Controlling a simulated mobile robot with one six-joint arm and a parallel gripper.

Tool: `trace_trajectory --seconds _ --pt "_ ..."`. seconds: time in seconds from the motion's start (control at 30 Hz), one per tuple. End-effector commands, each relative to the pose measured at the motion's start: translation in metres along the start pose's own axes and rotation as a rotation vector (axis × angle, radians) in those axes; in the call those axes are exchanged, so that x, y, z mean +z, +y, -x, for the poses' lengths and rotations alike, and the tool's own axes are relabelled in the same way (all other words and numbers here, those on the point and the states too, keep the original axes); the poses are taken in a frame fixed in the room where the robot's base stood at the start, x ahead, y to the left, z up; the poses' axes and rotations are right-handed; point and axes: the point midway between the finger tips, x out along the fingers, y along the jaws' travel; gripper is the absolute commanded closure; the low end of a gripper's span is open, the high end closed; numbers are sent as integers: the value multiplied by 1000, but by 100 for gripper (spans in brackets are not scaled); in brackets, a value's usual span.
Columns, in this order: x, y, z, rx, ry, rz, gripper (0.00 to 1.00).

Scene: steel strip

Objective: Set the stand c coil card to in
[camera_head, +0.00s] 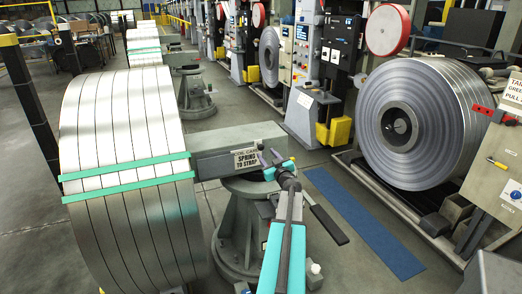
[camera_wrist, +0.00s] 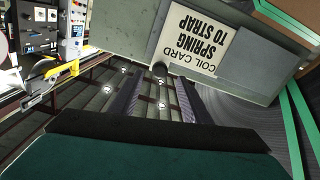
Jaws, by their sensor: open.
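A white placard (camera_head: 247,158) reading "COIL CARD SPRING TO STRAP" is on the face of a grey box-shaped stand arm (camera_head: 208,163), beside the big strapped steel coil (camera_head: 120,125). In the wrist view the placard (camera_wrist: 203,40) is upside down, with a plain lighter grey panel (camera_wrist: 252,70) next to it. My gripper (camera_head: 271,157) is just right of the placard in the head view. In the wrist view my gripper (camera_wrist: 153,85) shows two dark fingers apart with nothing between them. I cannot tell which part is the movable card or its setting.
Green straps (camera_head: 125,175) cross the coil. The pedestal (camera_head: 245,225) stands under the stand arm.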

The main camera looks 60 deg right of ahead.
Motion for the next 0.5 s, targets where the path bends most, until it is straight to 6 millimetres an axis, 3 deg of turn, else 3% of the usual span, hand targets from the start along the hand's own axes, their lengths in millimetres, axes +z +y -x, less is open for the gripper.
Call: trace_trajectory --seconds 0.5 --pt "0 2 -51 1 0 0 57"
